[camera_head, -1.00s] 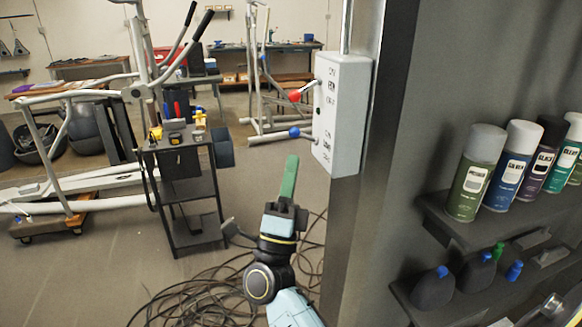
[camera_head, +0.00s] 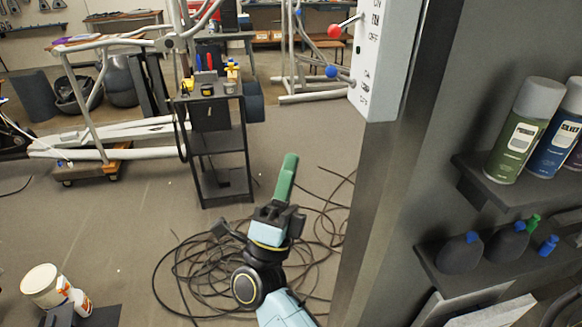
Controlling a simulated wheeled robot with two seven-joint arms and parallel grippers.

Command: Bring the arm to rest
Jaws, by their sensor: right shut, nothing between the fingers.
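My right arm comes in from the bottom centre of the head view, with a pale blue link and a black wrist. My right gripper (camera_head: 286,178) is shut and empty, its green fingers together and pointing up in the picture. It is in the air in front of the floor and apart from every object. My left gripper is not in view.
A grey control box (camera_head: 385,50) with red and blue levers is fixed to a post at right. Spray cans (camera_head: 524,130) stand on a dark shelf. A black cart (camera_head: 217,145) stands beyond my gripper. Coiled cables (camera_head: 185,272) and a white bucket (camera_head: 45,285) are on the floor.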

